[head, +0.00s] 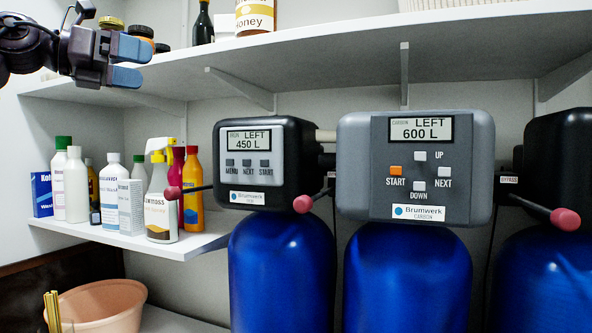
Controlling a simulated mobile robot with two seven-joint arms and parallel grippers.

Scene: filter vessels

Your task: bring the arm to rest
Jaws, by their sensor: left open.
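My left gripper (130,62) is at the top left of the head view, raised in front of the upper shelf. Its two blue-tipped fingers are apart, with nothing between them. It is apart from the filter vessels. The iron filter head (264,163) stands in the middle and its display reads LEFT 450 L. The carbon filter head (416,167) is right of it and reads LEFT 600 L. Each sits on a blue vessel (283,270). My right gripper is not in view.
The upper shelf (330,50) holds jars and a dark bottle (203,25). The lower shelf (190,245) holds several cleaning bottles, with a spray bottle (161,195) near its front. Levers with red knobs (303,204) stick out by the filter heads. A pink basin (105,303) is at lower left.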

